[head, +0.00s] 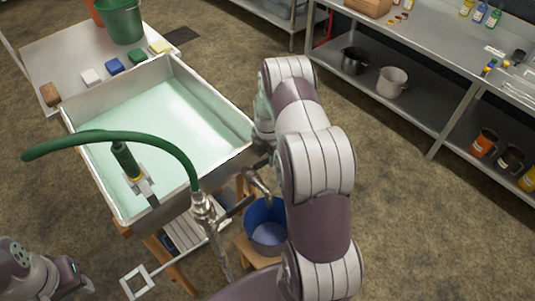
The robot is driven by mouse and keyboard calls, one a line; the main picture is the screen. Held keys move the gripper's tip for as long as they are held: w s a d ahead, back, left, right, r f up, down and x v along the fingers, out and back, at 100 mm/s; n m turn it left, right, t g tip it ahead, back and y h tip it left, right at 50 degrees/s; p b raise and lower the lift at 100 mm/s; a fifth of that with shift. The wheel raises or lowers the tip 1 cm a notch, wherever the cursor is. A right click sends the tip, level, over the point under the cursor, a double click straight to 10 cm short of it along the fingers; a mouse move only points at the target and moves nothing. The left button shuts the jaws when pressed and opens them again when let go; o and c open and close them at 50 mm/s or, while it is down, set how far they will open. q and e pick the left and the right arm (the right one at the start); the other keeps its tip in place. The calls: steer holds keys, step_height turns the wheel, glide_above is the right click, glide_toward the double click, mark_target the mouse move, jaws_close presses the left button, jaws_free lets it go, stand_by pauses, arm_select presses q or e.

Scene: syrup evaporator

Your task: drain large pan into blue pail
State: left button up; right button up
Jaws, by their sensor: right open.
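The large pan (88,148) is a wide metal basin with pale green liquid in it, left of centre. A metal drain valve (259,183) sticks out at its near right side. The blue pail (266,232) stands upright below the valve, partly hidden by my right arm, and its inside looks blue. My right gripper (262,160) is open beside the pan's right corner, close to the valve; its fingers are mostly hidden by the arm. My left gripper (78,281) is low at the left edge, apart from the pan, its jaws unclear.
A green hose (110,136) and metal faucet (203,206) stand in front of the pan. A wooden stool (243,248) is under the pail. A green bucket (121,20) and sponges sit on the table behind. Shelving with pots (392,82) is at right. Floor at right is clear.

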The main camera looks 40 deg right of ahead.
jaws_close()
steer(key=shift+s, duration=0.1)
steer(key=shift+s+a+r+m+p, duration=0.1)
steer(key=shift+s+a+m+p, duration=0.55)
steer(key=shift+m, duration=1.2)
steer(key=shift+s+a+f+m+p, duration=0.1)
steer(key=shift+s+m+p, duration=0.3)
steer(key=shift+s+m, duration=1.05)
steer(key=shift+s+a+r+m+p, duration=0.1)
steer(key=shift+s+a+m+p, duration=0.3)
steer(key=shift+m, duration=1.8)
steer(key=shift+s, duration=0.1)
jaws_free()
